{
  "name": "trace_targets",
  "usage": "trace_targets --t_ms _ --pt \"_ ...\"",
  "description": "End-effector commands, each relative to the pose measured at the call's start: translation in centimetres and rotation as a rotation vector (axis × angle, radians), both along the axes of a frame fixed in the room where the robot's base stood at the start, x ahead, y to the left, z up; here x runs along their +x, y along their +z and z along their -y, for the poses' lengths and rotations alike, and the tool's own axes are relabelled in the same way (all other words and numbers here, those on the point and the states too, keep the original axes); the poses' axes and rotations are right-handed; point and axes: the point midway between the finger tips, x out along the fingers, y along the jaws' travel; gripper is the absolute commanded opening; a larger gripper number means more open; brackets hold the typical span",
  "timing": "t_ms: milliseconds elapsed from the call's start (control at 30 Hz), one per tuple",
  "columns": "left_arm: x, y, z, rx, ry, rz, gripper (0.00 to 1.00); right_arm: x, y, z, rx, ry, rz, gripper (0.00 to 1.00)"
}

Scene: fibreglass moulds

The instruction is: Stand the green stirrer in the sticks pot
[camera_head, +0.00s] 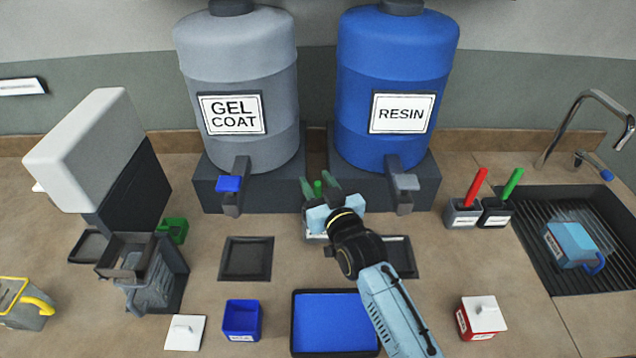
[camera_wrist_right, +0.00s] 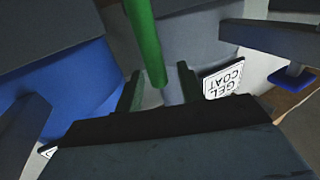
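My right gripper (camera_head: 319,190) is in front of the gap between the two tanks, with its fingers apart. A green stick (camera_head: 318,188), seemingly the stirrer, shows between the fingers. In the right wrist view the green stick (camera_wrist_right: 148,45) stands between the fingertips, with small gaps visible on both sides. A pale edge below my gripper is mostly hidden, so I cannot tell what it is. At the right, a grey pot (camera_head: 462,216) holds a red stick (camera_head: 475,185), and a dark pot (camera_head: 496,218) holds another green stick (camera_head: 512,183). Their labels are too small to read. My left gripper is out of view.
The GEL COAT tank (camera_head: 238,90) and RESIN tank (camera_head: 398,85) stand behind, with taps jutting forward. A blue tray (camera_head: 308,325), a blue box (camera_head: 242,318) and a red-and-white box (camera_head: 480,316) are at the front. A sink (camera_head: 545,215) is right. Counter between the pots and red-and-white box is clear.

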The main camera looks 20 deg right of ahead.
Motion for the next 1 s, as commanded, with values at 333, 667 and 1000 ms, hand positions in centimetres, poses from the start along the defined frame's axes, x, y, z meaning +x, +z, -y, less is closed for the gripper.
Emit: trace_targets --t_ms 333,667,1000 --pt "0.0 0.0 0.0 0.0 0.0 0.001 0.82 -0.3 -0.1 0.0 0.0 0.0 -0.001 0.41" --pt "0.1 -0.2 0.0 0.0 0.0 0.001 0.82 -5.6 -0.2 0.7 -0.001 0.0 -0.003 0.41" --pt "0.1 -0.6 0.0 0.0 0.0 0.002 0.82 -11.7 -0.1 1.3 -0.001 0.0 -0.002 0.41"
